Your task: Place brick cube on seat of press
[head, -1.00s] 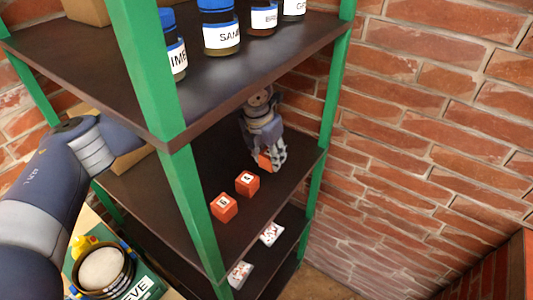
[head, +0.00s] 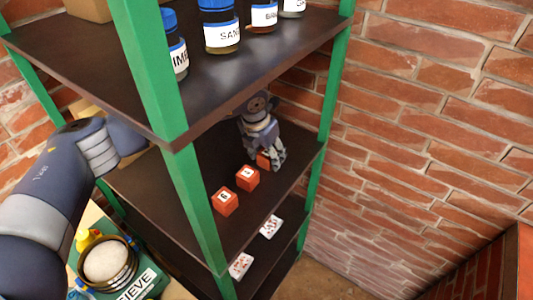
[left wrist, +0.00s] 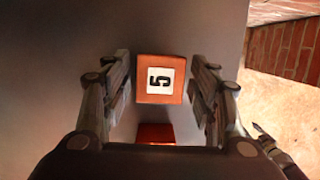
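Brick-coloured cubes stand on the middle shelf in the head view: one at the front left (head: 224,201), one behind it (head: 248,178) and a third (head: 263,160) beside my left gripper (head: 271,160). In the left wrist view, a cube labelled 5 (left wrist: 160,79) lies between the spread fingers of my left gripper (left wrist: 160,85), with thin gaps on both sides. Part of another cube (left wrist: 156,133) shows below it, in shade. The left fingers point down at the shelf. The press and its seat are not in view, nor is my right gripper.
Green posts (head: 195,205) frame the dark shelf (head: 165,195). The upper shelf (head: 100,75) holds several labelled jars (head: 220,35) above my arm. White cards (head: 270,226) lie on a lower shelf. A sieve (head: 109,262) stands at lower left. A brick wall (head: 430,130) is at right.

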